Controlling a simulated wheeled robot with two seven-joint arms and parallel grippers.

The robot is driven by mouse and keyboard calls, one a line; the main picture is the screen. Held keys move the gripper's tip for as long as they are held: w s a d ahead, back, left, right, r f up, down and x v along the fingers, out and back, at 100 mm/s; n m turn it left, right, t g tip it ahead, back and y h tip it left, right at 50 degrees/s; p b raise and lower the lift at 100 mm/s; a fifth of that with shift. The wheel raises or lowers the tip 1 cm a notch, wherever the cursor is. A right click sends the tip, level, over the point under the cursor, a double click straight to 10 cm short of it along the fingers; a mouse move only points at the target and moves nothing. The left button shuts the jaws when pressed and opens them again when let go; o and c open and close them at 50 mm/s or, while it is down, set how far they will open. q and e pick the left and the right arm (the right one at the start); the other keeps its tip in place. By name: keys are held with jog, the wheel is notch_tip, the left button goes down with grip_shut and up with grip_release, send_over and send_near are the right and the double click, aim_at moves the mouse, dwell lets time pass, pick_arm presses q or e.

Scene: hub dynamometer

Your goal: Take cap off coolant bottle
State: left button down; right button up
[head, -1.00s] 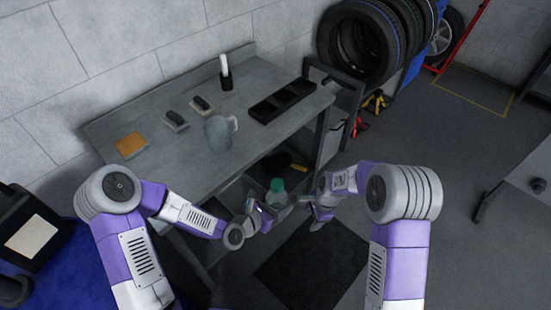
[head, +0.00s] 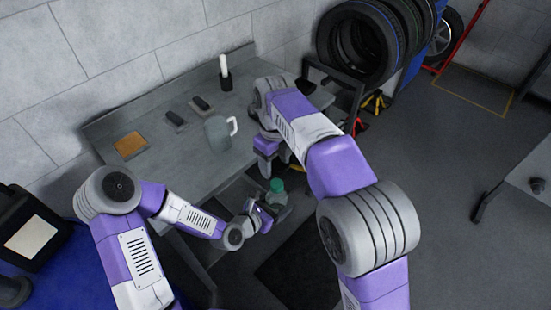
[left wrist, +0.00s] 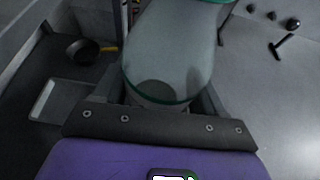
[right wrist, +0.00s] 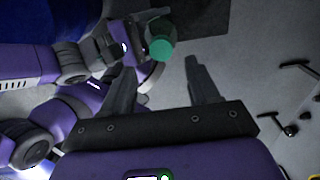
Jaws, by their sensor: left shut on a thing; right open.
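The coolant bottle (head: 277,198), translucent grey with a green cap (head: 277,185), is held in front of the bench. My left gripper (head: 268,207) is shut on the bottle's body, which fills the middle of the left wrist view (left wrist: 170,50). The cap is on the bottle and is cut off by that view's top edge. My right gripper (head: 266,166) is open and empty, above and slightly left of the cap in the head view. In the right wrist view the green cap (right wrist: 160,50) shows between and beyond the open fingers, apart from them.
The grey bench (head: 195,165) carries a jug (head: 219,134), an orange-brown pad (head: 131,145), small dark items and a holder with a white stick (head: 225,75). My right arm covers the bench's right part. A tyre rack (head: 370,50) stands behind. Open floor lies right.

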aim_at(275, 182)
notch_tip(275, 182, down, 8)
jog(key=shift+r, duration=0.25)
